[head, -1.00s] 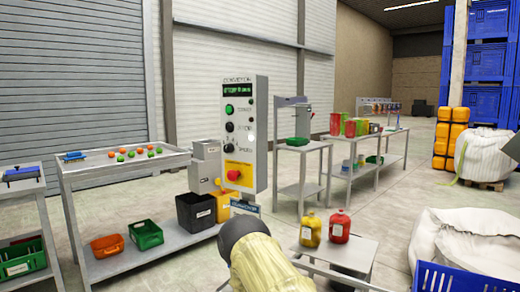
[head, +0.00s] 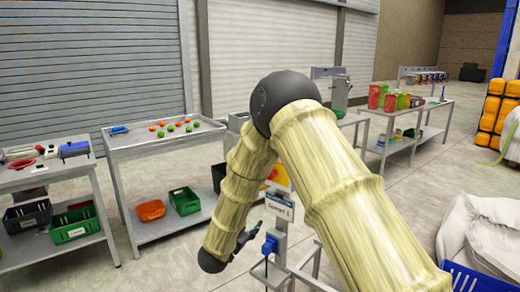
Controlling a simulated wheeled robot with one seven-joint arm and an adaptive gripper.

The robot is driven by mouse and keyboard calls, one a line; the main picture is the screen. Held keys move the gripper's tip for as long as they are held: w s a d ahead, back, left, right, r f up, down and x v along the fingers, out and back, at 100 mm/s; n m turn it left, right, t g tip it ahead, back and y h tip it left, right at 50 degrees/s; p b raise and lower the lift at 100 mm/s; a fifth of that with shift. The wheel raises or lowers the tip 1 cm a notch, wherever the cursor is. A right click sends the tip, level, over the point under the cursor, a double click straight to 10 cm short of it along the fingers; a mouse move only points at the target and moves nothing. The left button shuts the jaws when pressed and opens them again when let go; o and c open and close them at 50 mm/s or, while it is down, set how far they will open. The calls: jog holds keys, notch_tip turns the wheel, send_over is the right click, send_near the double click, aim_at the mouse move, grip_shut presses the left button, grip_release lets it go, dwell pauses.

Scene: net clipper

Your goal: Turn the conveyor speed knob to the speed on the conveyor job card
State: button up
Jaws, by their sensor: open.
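The conveyor control panel is mostly hidden behind my arm in the head view; only its yellow lower part (head: 281,179) and a bit of the red stop button show. The speed knob is hidden. A white job card (head: 280,209) hangs below the panel, to the right of my forearm; its small print seems to read "Speed" and a digit that I cannot be sure of. My dark gripper (head: 246,240) is low, left of the panel's post, below the card and apart from the panel. It is open, with nothing visible in it.
A blue device (head: 269,246) sits on the post close to my gripper. A grey table (head: 120,150) with orange and green balls stands left, another bench (head: 30,178) at far left. Tables with red and green containers (head: 378,96) stand at the back right.

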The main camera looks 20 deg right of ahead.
notch_tip(320, 180, up, 23)
jog(key=w+a+m+g+h+p, duration=0.25)
jog(key=m+h+p, duration=0.2)
jog(key=m, duration=0.25)
jog(key=p+x, duration=0.2)
jog(key=x, duration=0.9)
jog(key=shift+d, duration=0.3)
jog(key=shift+s, duration=0.1)
jog(key=c, duration=1)
